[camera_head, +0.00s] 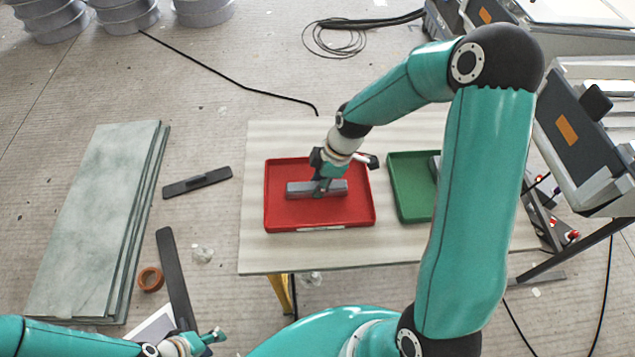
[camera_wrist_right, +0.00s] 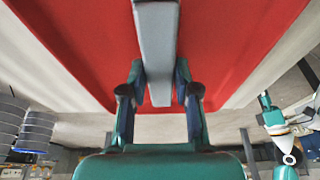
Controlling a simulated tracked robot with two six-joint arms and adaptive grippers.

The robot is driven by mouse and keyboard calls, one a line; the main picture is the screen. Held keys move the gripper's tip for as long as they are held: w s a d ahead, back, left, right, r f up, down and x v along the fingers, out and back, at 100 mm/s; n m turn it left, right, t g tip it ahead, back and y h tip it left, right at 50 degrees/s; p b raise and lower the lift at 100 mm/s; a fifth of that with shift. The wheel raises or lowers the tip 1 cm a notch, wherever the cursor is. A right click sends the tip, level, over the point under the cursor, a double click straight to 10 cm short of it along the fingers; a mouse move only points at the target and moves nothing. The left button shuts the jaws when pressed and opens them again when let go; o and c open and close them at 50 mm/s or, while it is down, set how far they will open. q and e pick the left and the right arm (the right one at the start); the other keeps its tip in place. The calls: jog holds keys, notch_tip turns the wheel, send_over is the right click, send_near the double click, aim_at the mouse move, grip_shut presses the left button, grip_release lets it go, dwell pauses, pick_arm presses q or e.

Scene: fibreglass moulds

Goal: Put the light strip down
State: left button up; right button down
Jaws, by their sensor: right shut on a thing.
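The light grey strip (camera_head: 300,189) is over the red tray (camera_head: 270,220) and lies level, left to right, in the head view. My right gripper (camera_head: 325,184) reaches down from above and is shut on the strip near its middle. In the right wrist view the strip (camera_wrist_right: 156,45) runs between the two fingers of this gripper (camera_wrist_right: 159,88), with the red tray floor behind it. I cannot tell whether the strip touches the tray floor. My left gripper (camera_head: 214,339) is low at the lower left, away from the table; its jaw opening is too small to judge.
The trays stand on a pale table (camera_head: 340,253). A green tray (camera_head: 405,205) is right of the red one, partly hidden by my right arm. Pale green slabs (camera_head: 90,220), dark bars (camera_head: 197,182) and a brown ring (camera_head: 150,279) lie on the floor at left.

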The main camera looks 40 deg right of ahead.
jog(key=c, duration=0.8)
grip_release()
jog(key=shift+c, duration=0.2)
jog(key=shift+r, duration=0.1)
jog(key=v, duration=1.1)
jog(key=shift+d+r, duration=0.15)
jog(key=shift+r, duration=0.25)
jog(key=shift+s, duration=0.15)
